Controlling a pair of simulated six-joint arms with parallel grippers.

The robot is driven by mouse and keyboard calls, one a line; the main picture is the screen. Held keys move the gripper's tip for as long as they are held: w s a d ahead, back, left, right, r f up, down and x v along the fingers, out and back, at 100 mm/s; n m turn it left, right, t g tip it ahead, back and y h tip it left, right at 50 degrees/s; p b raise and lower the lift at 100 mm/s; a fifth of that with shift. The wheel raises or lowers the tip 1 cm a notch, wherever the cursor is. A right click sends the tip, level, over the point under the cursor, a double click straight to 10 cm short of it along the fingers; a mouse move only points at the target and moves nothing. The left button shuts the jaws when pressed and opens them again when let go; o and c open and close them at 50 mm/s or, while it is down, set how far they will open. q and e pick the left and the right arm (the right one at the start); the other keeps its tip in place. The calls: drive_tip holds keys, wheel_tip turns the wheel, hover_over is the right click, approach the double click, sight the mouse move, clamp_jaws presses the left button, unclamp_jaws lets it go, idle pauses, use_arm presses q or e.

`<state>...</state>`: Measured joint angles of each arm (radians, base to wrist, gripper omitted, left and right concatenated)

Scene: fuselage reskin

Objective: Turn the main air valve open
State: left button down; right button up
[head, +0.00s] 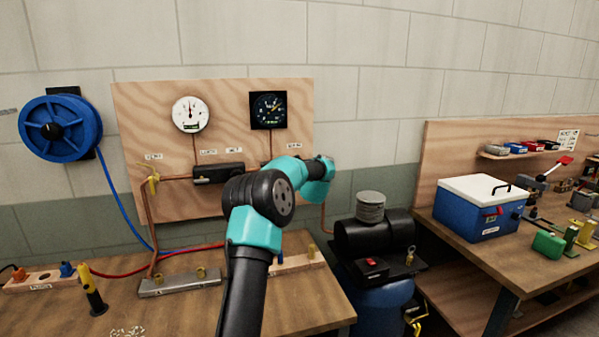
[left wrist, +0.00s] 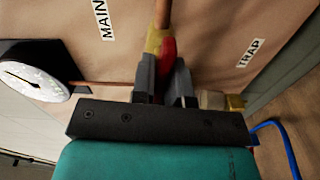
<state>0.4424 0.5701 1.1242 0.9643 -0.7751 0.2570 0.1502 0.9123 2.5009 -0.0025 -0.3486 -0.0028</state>
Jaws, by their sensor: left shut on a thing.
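In the left wrist view, my left gripper (left wrist: 164,88) is shut on a red and yellow valve handle (left wrist: 168,46) on the wooden panel. The label MAIN (left wrist: 103,19) is beside it and the label TRAP (left wrist: 250,53) is on the other side. A copper pipe (left wrist: 163,14) runs from the valve. The fingers hide part of the handle, and I cannot tell how far it is turned. In the head view, my left arm reaches to the panel (head: 135,120) and hides the gripper and this valve. My right gripper is in neither view.
A white dial (head: 190,114) and a black dial (head: 268,110) are on the panel. A yellow valve (head: 154,182) is at its left. A compressor (head: 375,235) stands right of the bench. A blue cooler (head: 478,212) is on the right bench. A blue hose (head: 118,195) hangs at left.

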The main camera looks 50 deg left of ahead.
use_arm(q)
drive_tip(key=shift+n, duration=0.6)
drive_tip(key=c, duration=1.2)
unclamp_jaws()
drive_tip(key=shift+d, duration=0.1)
drive_tip(key=v, duration=1.7)
drive_tip(key=shift+s+d+f, duration=0.1)
